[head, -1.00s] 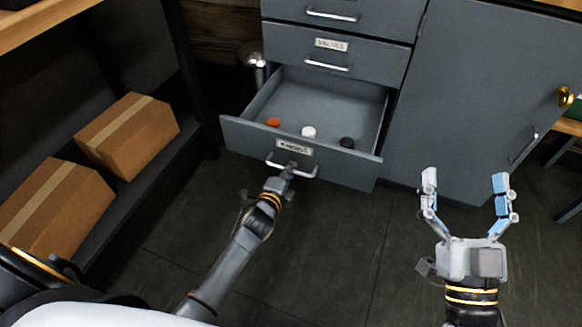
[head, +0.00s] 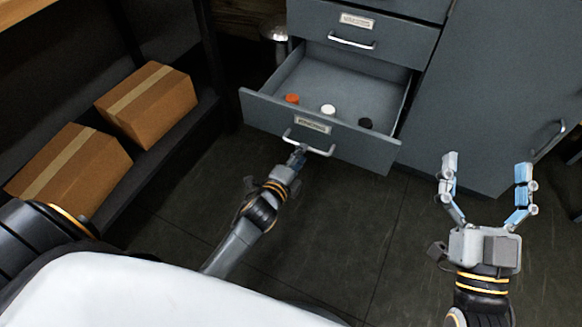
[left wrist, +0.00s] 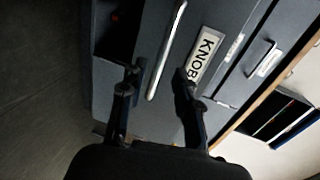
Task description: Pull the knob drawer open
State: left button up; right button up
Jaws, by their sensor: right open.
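The knob drawer (head: 355,143) is pulled out from the grey cabinet in the head view. Inside lie an orange knob (head: 291,98), a white knob (head: 328,109) and a black knob (head: 365,123). Its bar handle (head: 320,151) also shows in the left wrist view (left wrist: 168,45), beside the KNOBS label (left wrist: 205,55). My left gripper (head: 297,157) is at the handle; its fingers are apart in the left wrist view (left wrist: 159,78), with the handle's end between them. Contact cannot be told. My right gripper (head: 487,160) is open and empty, right of the drawer.
A closed drawer (head: 380,30) is above the open one. The cabinet door (head: 490,90) stands to the right. Two cardboard boxes (head: 148,103) sit on a dark shelf at the left. The dark floor (head: 350,230) in front is clear.

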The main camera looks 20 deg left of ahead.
pick_arm(q)
jog(key=v, duration=0.6)
jog(key=shift+s, duration=0.35)
jog(key=shift+r, duration=0.15)
